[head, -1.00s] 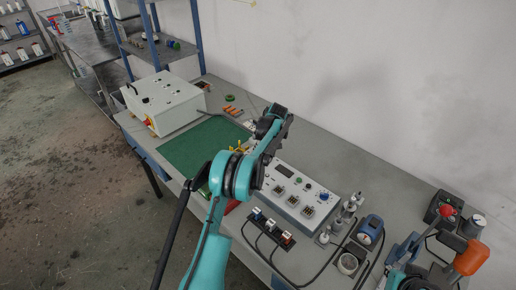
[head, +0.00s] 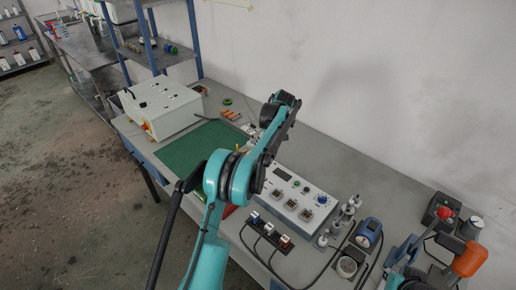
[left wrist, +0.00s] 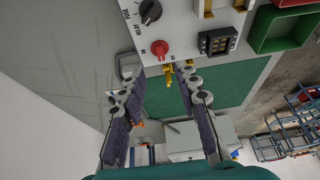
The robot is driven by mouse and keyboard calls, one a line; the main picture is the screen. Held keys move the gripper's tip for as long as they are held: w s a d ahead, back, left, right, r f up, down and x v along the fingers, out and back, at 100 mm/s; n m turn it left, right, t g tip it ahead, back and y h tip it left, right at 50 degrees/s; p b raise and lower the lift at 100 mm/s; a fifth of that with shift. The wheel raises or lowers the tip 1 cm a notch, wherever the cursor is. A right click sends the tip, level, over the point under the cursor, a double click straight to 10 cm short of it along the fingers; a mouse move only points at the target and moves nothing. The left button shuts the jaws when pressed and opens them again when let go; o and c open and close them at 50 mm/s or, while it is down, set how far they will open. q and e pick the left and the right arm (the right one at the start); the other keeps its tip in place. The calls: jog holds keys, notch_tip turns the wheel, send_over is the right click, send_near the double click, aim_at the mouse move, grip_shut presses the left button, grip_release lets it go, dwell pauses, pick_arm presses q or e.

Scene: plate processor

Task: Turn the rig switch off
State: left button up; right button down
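A white control panel (head: 300,198) with a display and knobs stands on the bench; my left arm covers its left end in the head view. In the left wrist view the panel (left wrist: 190,22) shows a black knob (left wrist: 150,11) and a red knob (left wrist: 160,48) close to its edge. I cannot read which control is the rig switch or its position. My left gripper (left wrist: 160,98) is open and empty, its fingers spread below the red knob, with a yellow part (left wrist: 168,76) between and beyond them.
A grey-white cabinet (head: 162,105) with a red and yellow switch (head: 147,127) stands behind the green mat (head: 195,148). Small cabled connectors (head: 268,232), a blue device (head: 368,233) and a red-topped button box (head: 441,211) occupy the bench's front and right.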

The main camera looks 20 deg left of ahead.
pick_arm(q)
jog(key=shift+v, duration=1.6)
jog(key=s+d+r+m+t+h, duration=0.1)
jog(key=s+d+r+m, duration=0.4)
jog(key=s, duration=0.4)
jog(key=s+d+r+m+t+h, duration=0.1)
jog(key=s+d+r+m+t, duration=0.1)
jog(key=s+r, duration=0.55)
jog(key=s+d+f+m+t, duration=0.1)
jog(key=s+d+f+m, duration=0.1)
jog(key=s, duration=0.6)
jog(key=s+d+f+m+t+h, duration=0.1)
jog(key=s+d+f+m, duration=0.1)
jog(key=s, duration=0.6)
jog(key=s+d+f+m+h+b, duration=0.1)
jog(key=s+d+f+m, duration=0.1)
jog(key=s+f, duration=0.3)
jog(key=s+m, duration=0.1)
jog(key=s, duration=0.2)
jog(key=shift+d+f+t, duration=0.25)
jog(key=shift+f+t, duration=0.1)
jog(key=shift+t, duration=0.05)
